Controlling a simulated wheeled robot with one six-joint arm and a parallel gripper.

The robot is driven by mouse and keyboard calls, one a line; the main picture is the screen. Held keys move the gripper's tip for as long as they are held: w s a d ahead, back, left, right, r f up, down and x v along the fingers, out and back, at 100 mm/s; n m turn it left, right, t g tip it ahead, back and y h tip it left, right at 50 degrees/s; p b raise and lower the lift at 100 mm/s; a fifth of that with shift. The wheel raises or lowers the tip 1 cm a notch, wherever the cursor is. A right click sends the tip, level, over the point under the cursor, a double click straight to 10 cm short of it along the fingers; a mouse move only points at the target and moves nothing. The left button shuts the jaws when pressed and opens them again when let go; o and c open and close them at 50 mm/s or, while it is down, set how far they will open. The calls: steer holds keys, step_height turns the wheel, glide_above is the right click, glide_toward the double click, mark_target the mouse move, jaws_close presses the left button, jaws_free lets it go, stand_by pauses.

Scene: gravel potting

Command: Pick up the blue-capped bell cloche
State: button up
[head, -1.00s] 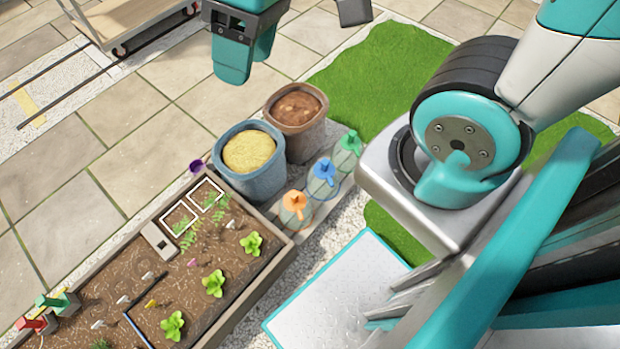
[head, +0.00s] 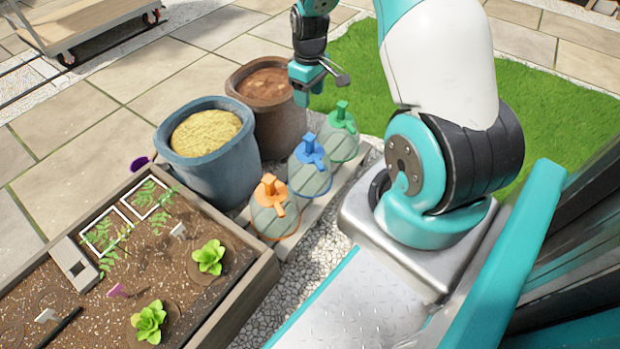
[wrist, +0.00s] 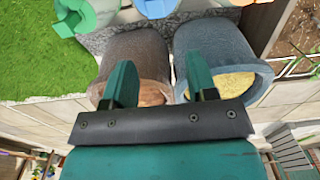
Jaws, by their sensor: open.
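The blue-capped bell cloche (head: 310,178) is clear, with a blue cap and knob on top. It stands upright between the orange-capped cloche (head: 273,212) and the green-capped cloche (head: 341,140) on a pale board. In the wrist view the blue-capped cloche (wrist: 155,8) is cut off at the top edge. My gripper (head: 325,80) is in the air above and behind the cloches, near the brown pot, apart from all of them. In the wrist view my gripper (wrist: 158,80) has its two fingers spread with nothing between them.
A brown pot of soil (head: 280,120) and a blue pot of yellow grit (head: 213,165) stand just behind the cloches. A wooden planter bed (head: 245,295) with seedlings is at the left. Grass (head: 540,110) lies behind at right. A cart (head: 85,25) stands far left.

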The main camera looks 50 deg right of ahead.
mark_target(313, 136)
steer(key=f+b, duration=0.2)
steer(key=f, duration=0.2)
steer(key=d+f+b, duration=0.1)
steer(key=f+b, duration=0.1)
steer(key=f, duration=0.3)
steer(key=f+b, duration=0.3)
steer(key=f, duration=0.1)
steer(key=shift+s+d+f, duration=0.15)
steer(key=shift+f, duration=0.15)
steer(key=f+b, duration=0.1)
steer(key=f, duration=0.1)
steer(key=f+b, duration=0.4)
steer(key=shift+w+a+f, duration=0.15)
steer(key=shift+w+a, duration=0.15)
steer(key=c, duration=0.6)
